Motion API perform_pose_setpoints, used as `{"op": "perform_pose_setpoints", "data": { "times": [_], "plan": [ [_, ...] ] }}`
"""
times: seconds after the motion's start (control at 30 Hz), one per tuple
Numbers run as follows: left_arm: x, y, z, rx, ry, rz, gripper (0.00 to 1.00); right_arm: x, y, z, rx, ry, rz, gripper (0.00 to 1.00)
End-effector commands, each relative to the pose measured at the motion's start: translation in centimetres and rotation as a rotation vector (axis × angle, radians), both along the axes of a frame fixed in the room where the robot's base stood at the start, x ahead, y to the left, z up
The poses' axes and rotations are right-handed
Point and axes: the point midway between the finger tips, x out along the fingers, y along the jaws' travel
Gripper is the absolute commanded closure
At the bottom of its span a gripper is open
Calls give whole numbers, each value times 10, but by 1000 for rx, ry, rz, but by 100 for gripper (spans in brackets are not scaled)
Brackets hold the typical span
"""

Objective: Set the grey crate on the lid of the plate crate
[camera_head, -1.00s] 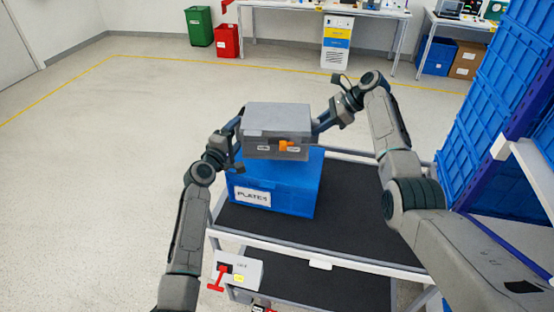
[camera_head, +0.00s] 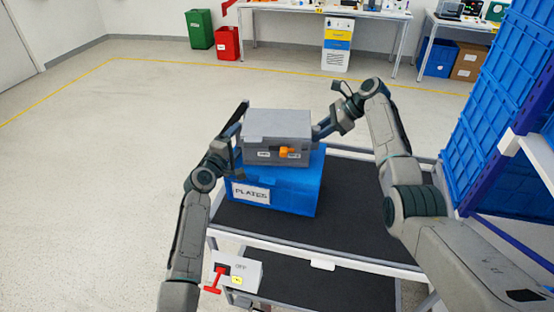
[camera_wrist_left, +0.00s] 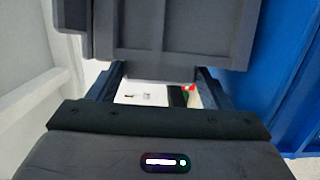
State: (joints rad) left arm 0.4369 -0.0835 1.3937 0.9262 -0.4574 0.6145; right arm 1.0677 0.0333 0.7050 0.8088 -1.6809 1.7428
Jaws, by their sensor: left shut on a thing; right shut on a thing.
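The grey crate (camera_head: 277,125), with an orange latch on its front, is level over the blue plate crate (camera_head: 300,188), labelled PLATES. Its underside is at or very close to the lid; I cannot tell whether they touch. My left gripper (camera_head: 239,140) is shut on the grey crate's left side. My right gripper (camera_head: 317,132) is shut on its right side. In the left wrist view the grey crate (camera_wrist_left: 165,35) is at the top, by the fingers (camera_wrist_left: 155,85), and the blue plate crate (camera_wrist_left: 290,70) is at the right.
The plate crate stands on a cart with a dark top (camera_head: 345,215), bare to its right. A box with a red handle (camera_head: 243,272) is on the cart's near side. A rack of blue crates (camera_head: 478,120) stands at the right.

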Motion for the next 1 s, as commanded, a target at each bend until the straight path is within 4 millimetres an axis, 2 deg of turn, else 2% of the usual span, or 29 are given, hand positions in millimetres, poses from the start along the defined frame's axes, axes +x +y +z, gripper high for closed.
{"op": "perform_pose_setpoints", "data": {
  "times": [0.03, 0.13, 0.4, 0.53, 1.0],
  "plan": [
    [0, 1, -5, 1, 4, 1, 24, 0, -1, -2, -3, 1, -2, 67],
    [-1, 1, -4, 0, 4, 1, 6, 0, -1, -2, -3, 2, -1, 49],
    [-1, 1, -5, 0, 5, 0, 6, 0, 0, -2, -2, 2, -1, 49],
    [-7, 3, -5, 1, 6, 0, 6, 0, 0, -2, -2, 3, 0, 49],
    [-68, 28, -5, 0, 6, 0, 6, 0, 0, -2, -2, 3, 0, 49]
  ]
}}
